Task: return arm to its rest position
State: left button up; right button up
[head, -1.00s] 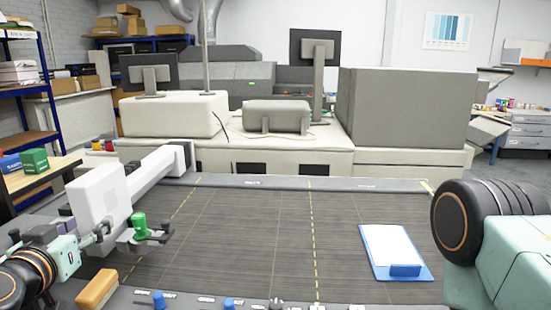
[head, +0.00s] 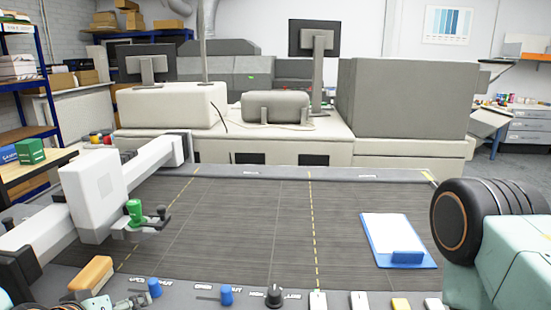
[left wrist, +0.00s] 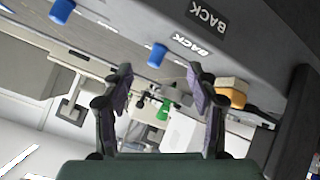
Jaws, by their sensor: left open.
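My left gripper (left wrist: 158,88) is open and empty in the left wrist view, its two dark fingers spread apart. Between and beyond the fingers is the green knob (left wrist: 163,110) of the machine's white carriage, not touched by them. My right gripper is out of view; only my right shoulder shows.
A blue clipboard with white paper (head: 394,232) lies on the dark machine bed (head: 250,225). An orange-tan block (head: 91,274), blue knobs (head: 226,296) and a black knob (head: 274,296) line the front edge close to my left arm. The bed's middle is bare.

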pick_arm(q)
jog(key=s+d+f+m+g+b, duration=0.2)
jog(key=s+f+g+b, duration=0.2)
jog(key=s+f, duration=1)
jog(key=s+d+f+m+g+b, duration=0.2)
jog(key=s+f+g+b, duration=0.3)
jog(key=s+f, duration=0.9)
notch_tip(320, 180, down, 4)
jog(key=shift+d+r+m+g+y, duration=0.2)
jog(key=shift+d+m+g+y, duration=0.15)
jog(key=shift+d+g, duration=0.25)
jog(key=shift+w, duration=0.1)
